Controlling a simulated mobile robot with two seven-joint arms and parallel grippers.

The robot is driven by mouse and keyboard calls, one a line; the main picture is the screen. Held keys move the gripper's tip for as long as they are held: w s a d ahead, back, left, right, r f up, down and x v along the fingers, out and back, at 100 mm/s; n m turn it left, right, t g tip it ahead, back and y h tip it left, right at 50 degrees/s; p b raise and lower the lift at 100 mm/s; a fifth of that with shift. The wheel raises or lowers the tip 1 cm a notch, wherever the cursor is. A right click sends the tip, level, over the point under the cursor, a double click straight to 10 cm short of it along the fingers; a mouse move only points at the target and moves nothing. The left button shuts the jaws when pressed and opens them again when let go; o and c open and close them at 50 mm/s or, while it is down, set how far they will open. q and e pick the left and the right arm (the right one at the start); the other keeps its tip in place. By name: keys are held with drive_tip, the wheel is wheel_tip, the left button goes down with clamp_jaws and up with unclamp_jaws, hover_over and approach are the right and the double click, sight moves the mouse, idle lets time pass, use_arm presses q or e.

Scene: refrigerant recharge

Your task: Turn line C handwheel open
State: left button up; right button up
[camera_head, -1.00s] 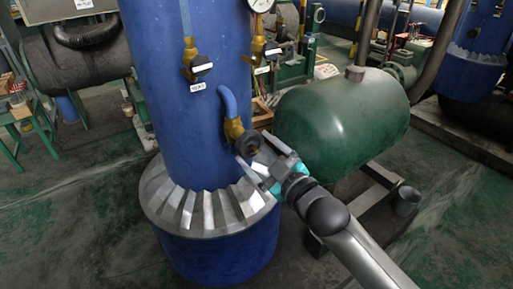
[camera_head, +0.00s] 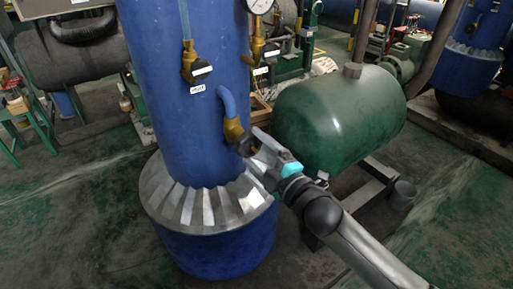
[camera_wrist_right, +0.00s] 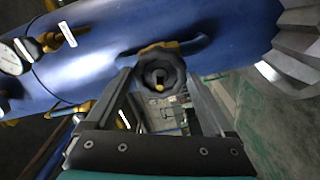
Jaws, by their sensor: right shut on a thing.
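A black handwheel (camera_wrist_right: 162,76) sits on a brass valve (camera_head: 233,130) on the side of the blue upright vessel. My right gripper (camera_head: 252,149) reaches it from the lower right, with one finger on each side of the wheel. It is shut on the handwheel. In the head view the fingers partly cover the wheel. I cannot tell from the frames how far it is turned. My left gripper is not in view.
The blue vessel (camera_head: 165,90) has a grey ribbed collar (camera_head: 190,208) below the valve. Two other brass valves (camera_head: 188,62) (camera_head: 257,45) with labels and a gauge (camera_head: 260,5) are higher up. A green tank (camera_head: 335,120) stands close to the right of my gripper. Floor at left is open.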

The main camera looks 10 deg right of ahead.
drive_tip(key=shift+r, duration=0.15)
drive_tip(key=shift+r+n+p, duration=0.1)
drive_tip(key=shift+n+p, duration=0.2)
drive_tip(key=shift+n, duration=1.7)
drive_tip(key=n, duration=0.3)
drive_tip(key=shift+w+p, duration=0.1)
drive_tip(key=shift+p, duration=0.25)
drive_tip(key=o, duration=1.1)
drive_tip(key=shift+n, duration=0.4)
drive_tip(key=shift+o, duration=0.9)
drive_tip(key=shift+a, duration=0.1)
drive_tip(key=shift+f, duration=0.2)
